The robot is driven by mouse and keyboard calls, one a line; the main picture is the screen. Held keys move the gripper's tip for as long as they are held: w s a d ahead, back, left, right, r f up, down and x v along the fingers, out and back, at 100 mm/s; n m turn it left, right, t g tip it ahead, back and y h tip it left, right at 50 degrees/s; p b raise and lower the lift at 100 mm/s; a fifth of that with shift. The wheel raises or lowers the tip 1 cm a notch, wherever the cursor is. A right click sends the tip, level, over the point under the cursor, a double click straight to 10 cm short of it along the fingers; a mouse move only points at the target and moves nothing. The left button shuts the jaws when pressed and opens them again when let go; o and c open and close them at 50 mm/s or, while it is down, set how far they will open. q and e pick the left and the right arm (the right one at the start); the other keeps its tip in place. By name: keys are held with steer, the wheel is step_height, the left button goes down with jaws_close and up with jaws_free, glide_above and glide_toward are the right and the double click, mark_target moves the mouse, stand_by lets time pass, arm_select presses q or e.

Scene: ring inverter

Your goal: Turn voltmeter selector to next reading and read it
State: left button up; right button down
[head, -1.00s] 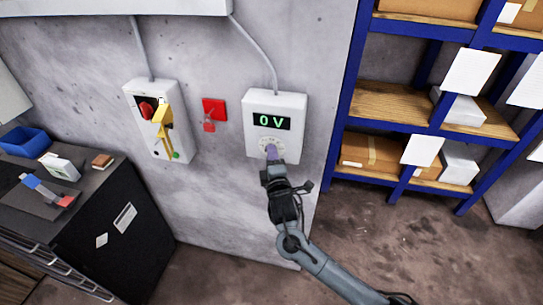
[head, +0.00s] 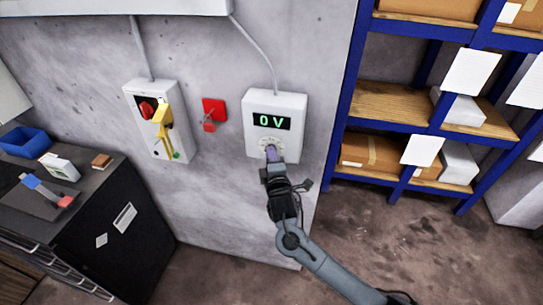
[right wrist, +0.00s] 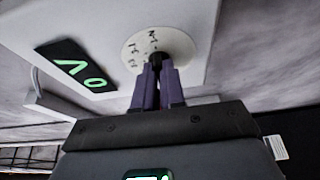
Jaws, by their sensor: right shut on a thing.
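The voltmeter (head: 289,103) is a white box on the grey wall. Its dark display (head: 271,122) shows "0 V" in green, and the display also appears rotated in the right wrist view (right wrist: 76,70). Below the display is a pale round selector dial with markings (right wrist: 136,47). My right gripper (head: 271,153) is at the dial, and in the right wrist view its purple fingers (right wrist: 157,72) are shut on the black selector knob (right wrist: 157,58). The fingers hide part of the knob, so its pointing direction cannot be told. My left gripper is not in view.
Left of the voltmeter are a red wall plate (head: 213,108) and a white box with a red switch and yellow handle (head: 163,116). A dark cabinet (head: 111,232) with small items on top stands at the left. Blue shelving (head: 351,97) stands at the right.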

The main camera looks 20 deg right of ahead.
steer(key=shift+f+m, duration=0.1)
steer(key=shift+m, duration=0.2)
steer(key=shift+w+a+f+m+t+h+b, duration=0.1)
steer(key=shift+m+t+h+b, duration=0.35)
steer(key=shift+m+b, duration=0.7)
steer(key=shift+s+f+m+t+h+b, duration=0.1)
steer(key=shift+m+t+h+b, duration=0.35)
steer(key=shift+m, duration=1.25)
steer(key=shift+w+a+f+m+t+h+b, duration=0.1)
steer(key=shift+m+t+h+b, duration=0.25)
steer(key=shift+m+b, duration=0.85)
steer(key=shift+m, duration=0.45)
steer(key=c, duration=1.2)
jaws_free()
